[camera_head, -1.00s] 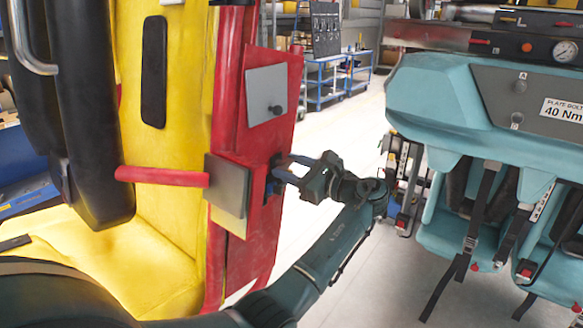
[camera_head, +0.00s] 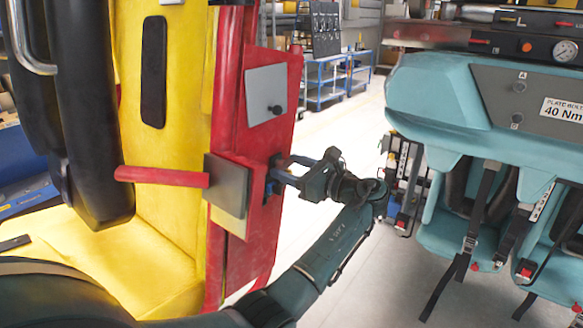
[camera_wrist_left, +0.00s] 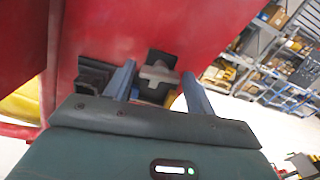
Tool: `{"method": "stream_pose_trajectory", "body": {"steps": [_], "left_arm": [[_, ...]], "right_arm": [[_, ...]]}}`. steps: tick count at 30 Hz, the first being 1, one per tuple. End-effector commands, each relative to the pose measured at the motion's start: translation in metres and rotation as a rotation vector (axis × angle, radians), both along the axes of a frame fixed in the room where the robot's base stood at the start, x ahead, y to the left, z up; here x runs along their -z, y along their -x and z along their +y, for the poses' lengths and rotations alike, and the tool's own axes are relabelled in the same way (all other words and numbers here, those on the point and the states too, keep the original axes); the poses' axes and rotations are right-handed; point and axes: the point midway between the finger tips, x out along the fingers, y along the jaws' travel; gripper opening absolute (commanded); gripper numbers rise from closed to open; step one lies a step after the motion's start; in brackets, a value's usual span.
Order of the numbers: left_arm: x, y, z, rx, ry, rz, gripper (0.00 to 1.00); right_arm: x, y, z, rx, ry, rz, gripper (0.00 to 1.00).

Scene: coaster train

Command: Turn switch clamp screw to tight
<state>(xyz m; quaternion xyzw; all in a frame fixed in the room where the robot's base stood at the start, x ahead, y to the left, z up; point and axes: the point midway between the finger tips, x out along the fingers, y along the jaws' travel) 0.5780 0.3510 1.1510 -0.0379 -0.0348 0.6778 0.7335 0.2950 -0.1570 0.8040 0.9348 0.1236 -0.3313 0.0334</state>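The switch clamp screw shows in the left wrist view as a grey cross-shaped handle (camera_wrist_left: 158,75) on a dark mount set in a red panel. My left gripper (camera_wrist_left: 158,70) has its two blue-grey fingers on either side of the handle. They stand apart, with gaps seeming to show beside it; contact at the right finger is hard to judge. In the head view the left gripper (camera_head: 280,168) reaches from the right to the edge of the red panel (camera_head: 262,235), and its fingers largely hide the screw. My right gripper is not in view.
A grey plate (camera_head: 228,186) and red bar (camera_head: 160,176) are left of the gripper. A grey plate with a black knob (camera_head: 266,92) is above. A yellow seat shell (camera_head: 165,215) stands left, teal seats (camera_head: 440,95) right. Open floor lies between.

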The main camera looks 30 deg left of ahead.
Motion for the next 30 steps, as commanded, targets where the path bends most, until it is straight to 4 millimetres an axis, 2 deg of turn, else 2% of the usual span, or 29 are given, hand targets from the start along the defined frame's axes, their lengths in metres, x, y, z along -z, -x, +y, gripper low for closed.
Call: {"method": "stream_pose_trajectory", "body": {"steps": [4,11,14,17,24,30], "left_arm": [[0.000,0.000,0.000,0.000,0.000,-0.001,0.65],[0.000,0.000,-0.001,0.000,0.000,-0.002,0.65],[0.001,0.000,-0.008,0.002,0.001,-0.002,0.65],[0.002,0.001,-0.023,0.002,0.002,-0.003,0.65],[0.002,0.005,-0.077,0.003,0.002,-0.002,0.65],[0.001,0.009,-0.113,0.002,0.001,-0.001,0.65]], "right_arm": [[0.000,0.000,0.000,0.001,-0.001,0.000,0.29],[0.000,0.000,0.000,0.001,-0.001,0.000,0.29],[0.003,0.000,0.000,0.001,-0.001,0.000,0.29],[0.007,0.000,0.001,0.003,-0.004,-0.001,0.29],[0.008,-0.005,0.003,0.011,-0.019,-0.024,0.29],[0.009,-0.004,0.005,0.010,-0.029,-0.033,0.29]]}}
